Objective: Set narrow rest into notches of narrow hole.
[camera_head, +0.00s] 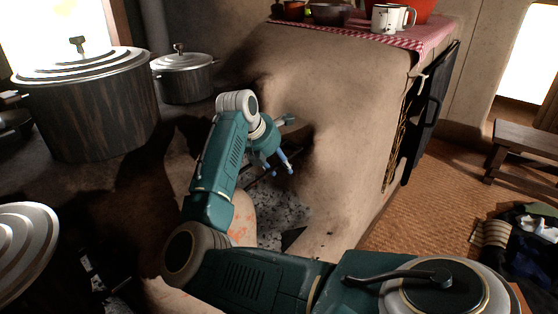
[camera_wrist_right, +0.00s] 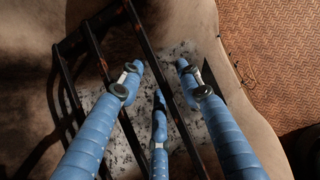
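The narrow rest (camera_wrist_right: 112,88), a dark metal rack of thin parallel bars joined by a crossbar, lies over grey ash in the right wrist view. In the head view, a small dark part of it (camera_head: 260,179) shows beside my right gripper (camera_head: 287,164). The narrow hole (camera_head: 283,213) is the ash-filled opening in the mud hearth; my arm hides part of it. My right gripper (camera_wrist_right: 159,72) has its blue fingers spread apart, with one bar passing between them. Contact with the bar cannot be told. The notches are not clearly visible. My left gripper is out of view.
A large dark pot (camera_head: 90,110) and a smaller lidded pot (camera_head: 184,80) stand on the hearth at left. Enamel mugs (camera_head: 384,20) stand on a checked cloth (camera_head: 432,38) at the back. A bench (camera_head: 525,137) stands on the woven floor at right.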

